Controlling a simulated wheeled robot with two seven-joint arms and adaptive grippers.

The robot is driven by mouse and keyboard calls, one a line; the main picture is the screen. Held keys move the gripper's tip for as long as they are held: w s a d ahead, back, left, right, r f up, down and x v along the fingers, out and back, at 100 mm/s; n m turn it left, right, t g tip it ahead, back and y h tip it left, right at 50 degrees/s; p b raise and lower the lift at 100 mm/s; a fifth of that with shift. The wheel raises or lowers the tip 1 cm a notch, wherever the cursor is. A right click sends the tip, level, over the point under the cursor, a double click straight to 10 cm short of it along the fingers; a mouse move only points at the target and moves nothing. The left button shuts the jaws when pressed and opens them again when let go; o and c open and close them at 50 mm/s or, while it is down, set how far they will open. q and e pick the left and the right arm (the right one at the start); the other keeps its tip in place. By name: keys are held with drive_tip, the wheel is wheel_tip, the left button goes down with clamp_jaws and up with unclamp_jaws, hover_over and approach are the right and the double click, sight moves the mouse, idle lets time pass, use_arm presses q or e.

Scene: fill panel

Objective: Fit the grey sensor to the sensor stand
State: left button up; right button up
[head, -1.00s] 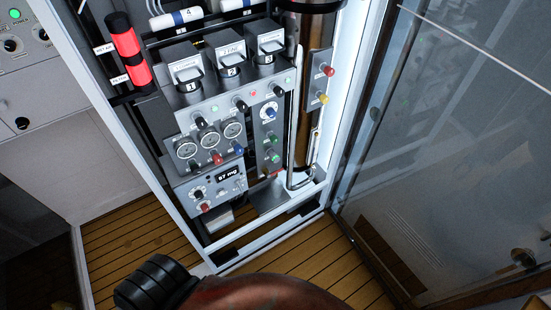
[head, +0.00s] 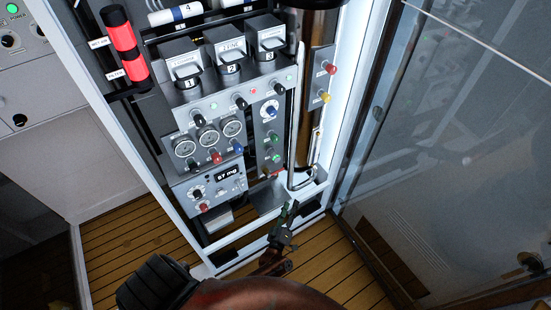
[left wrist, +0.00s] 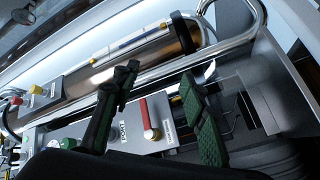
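My left gripper (head: 286,215) is low in front of the cabinet, just below the foot of the tall metal cylinder (head: 310,100). In the left wrist view its two green-padded fingers (left wrist: 160,80) stand apart with nothing between the pads. A red-handled valve (left wrist: 145,112) on a labelled plate shows behind them. The cylinder (left wrist: 130,62) lies beyond the fingers in that view. I cannot make out the grey sensor or the sensor stand with certainty in either view. My right gripper is not in view.
The panel carries numbered dispensers (head: 232,62), round gauges (head: 208,137) and a display (head: 228,175). A bent metal rail (head: 303,184) stands by the cylinder's foot. The cabinet's white frame (head: 345,80) and glass door (head: 450,150) bound the right side. Open plank floor (head: 340,260) lies in front.

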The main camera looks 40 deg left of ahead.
use_arm(q)
drive_tip(key=w+a+r+n+g+y+b, duration=0.1)
drive_tip(key=w+a+r+n+g+y, duration=0.1)
drive_tip(key=r+n+y, duration=0.45)
drive_tip(key=w+a+r+n+g+y, duration=0.15)
drive_tip(key=r+n+y, duration=0.25)
drive_tip(key=r+n, duration=0.5)
drive_tip(key=n+g, duration=0.8)
drive_tip(key=n, duration=0.1)
approach(278, 160)
drive_tip(key=shift+a+f+t+y+b, duration=0.3)
drive_tip(key=shift+a+f+y, duration=0.15)
drive_tip(key=shift+a, duration=0.1)
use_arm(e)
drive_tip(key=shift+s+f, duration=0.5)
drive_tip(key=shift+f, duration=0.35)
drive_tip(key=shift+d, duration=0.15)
use_arm(q)
drive_tip(key=x, duration=0.7)
drive_tip(key=shift+w+a+b, duration=0.15)
drive_tip(key=shift+a+b, duration=0.15)
drive_tip(key=shift+b, duration=0.05)
drive_tip(key=shift+w+a, duration=0.3)
drive_tip(key=shift+a, duration=0.35)
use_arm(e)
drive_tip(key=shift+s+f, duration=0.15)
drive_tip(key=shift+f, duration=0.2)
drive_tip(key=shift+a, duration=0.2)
